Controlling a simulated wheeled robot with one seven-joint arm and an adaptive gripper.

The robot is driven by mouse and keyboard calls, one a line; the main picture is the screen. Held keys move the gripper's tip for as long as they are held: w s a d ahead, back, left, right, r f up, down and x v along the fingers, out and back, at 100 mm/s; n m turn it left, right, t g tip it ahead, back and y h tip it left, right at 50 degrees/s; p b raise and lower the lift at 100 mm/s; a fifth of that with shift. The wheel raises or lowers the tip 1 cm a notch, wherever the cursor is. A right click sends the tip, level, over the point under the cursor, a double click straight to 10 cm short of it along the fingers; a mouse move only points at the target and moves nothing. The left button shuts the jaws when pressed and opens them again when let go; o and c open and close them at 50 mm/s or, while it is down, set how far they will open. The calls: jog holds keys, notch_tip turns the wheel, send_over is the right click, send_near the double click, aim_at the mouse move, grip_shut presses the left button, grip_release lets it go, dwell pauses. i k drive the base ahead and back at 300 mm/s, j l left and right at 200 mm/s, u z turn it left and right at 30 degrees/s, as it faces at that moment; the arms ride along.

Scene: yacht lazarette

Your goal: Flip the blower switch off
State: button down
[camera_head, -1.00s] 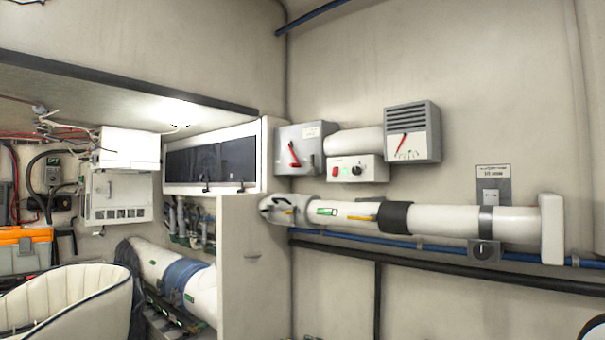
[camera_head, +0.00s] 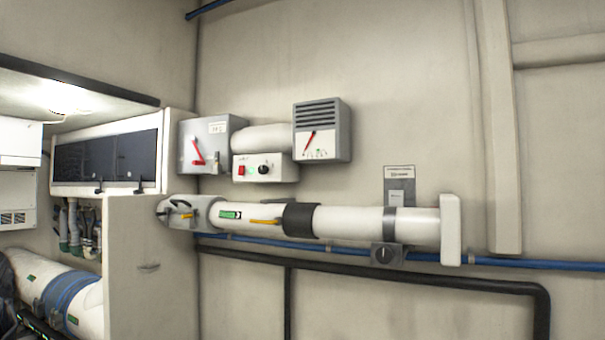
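A white control box (camera_head: 265,168) is mounted on the wall, with a red switch (camera_head: 241,170) at its left and a black round knob (camera_head: 263,170) beside it. A grey plate with a light rocker-like panel (camera_head: 396,198) sits on the wall behind the right part of the white pipe. A small dark box with a round knob (camera_head: 387,255) hangs under the pipe. The labels are too small to read, so I cannot tell which of these is the blower switch or how it is set. My gripper is not in view.
A grey box with a red lever (camera_head: 197,152) and a vented gauge box (camera_head: 322,132) flank the control box. A white horizontal pipe (camera_head: 350,222) runs below. Blue (camera_head: 520,264) and black (camera_head: 430,282) pipes run lower. A pale partition (camera_head: 150,265) stands at left.

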aim_at(241, 172)
jog(key=i+j+z, duration=0.15)
jog(key=j+z, duration=0.6)
jog(key=j, duration=0.15)
jog(key=j+z, duration=0.35)
jog(key=j, duration=0.15)
jog(key=j+z, duration=0.1)
jog(key=j, duration=0.9)
jog(key=k+j+z, duration=0.1)
jog(key=j, duration=0.9)
jog(key=k+j+z, duration=0.1)
jog(key=j, duration=0.9)
